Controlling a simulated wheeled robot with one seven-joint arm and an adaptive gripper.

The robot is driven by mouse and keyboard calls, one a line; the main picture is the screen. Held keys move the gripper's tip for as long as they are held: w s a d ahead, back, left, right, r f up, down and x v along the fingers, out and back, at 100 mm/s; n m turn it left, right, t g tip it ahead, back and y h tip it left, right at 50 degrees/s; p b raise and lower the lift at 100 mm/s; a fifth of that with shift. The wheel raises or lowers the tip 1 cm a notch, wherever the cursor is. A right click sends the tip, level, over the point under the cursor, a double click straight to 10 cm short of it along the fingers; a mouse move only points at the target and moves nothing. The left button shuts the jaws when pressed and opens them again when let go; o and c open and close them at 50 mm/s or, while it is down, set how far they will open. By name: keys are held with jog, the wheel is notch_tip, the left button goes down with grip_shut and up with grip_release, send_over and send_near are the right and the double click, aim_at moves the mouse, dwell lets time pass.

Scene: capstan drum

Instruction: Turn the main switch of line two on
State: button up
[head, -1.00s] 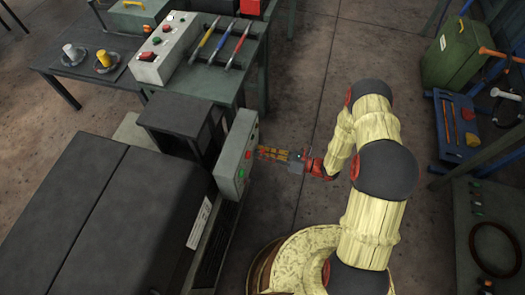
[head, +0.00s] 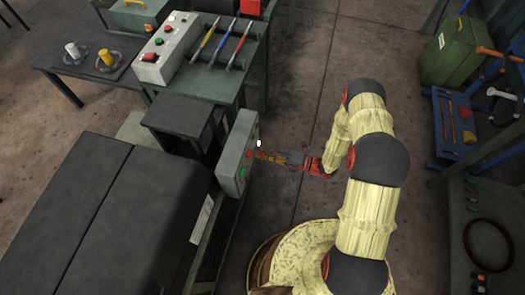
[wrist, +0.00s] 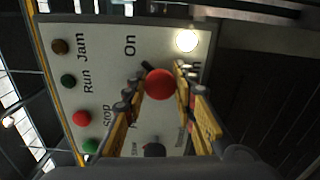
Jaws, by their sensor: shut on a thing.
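The grey control panel (head: 238,150) stands on its edge beside the dark machine. In the wrist view its pale face (wrist: 110,60) appears turned sideways, with words such as Jam, Run, Stop and On. A round red switch knob (wrist: 160,83) sits between my gripper's (wrist: 159,79) yellow fingers, which are shut on it. A short black piece shows beside the knob, towards the word On. A white lamp (wrist: 187,40) on the panel glows; it also shows in the head view (head: 259,143). My fingers partly hide other labels. Which line the panel belongs to is not readable.
A dark knob (wrist: 154,150) and red and green buttons (wrist: 82,118) lie near my fingers. Another grey box (head: 168,47) with buttons stands on the table behind, beside several coloured handles. Dark covers (head: 110,210) fill the left. Open floor lies right of the panel.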

jog(key=shift+w+m, duration=0.1)
jog(key=shift+m, duration=0.4)
jog(key=o, duration=1.1)
jog(key=v, duration=1.2)
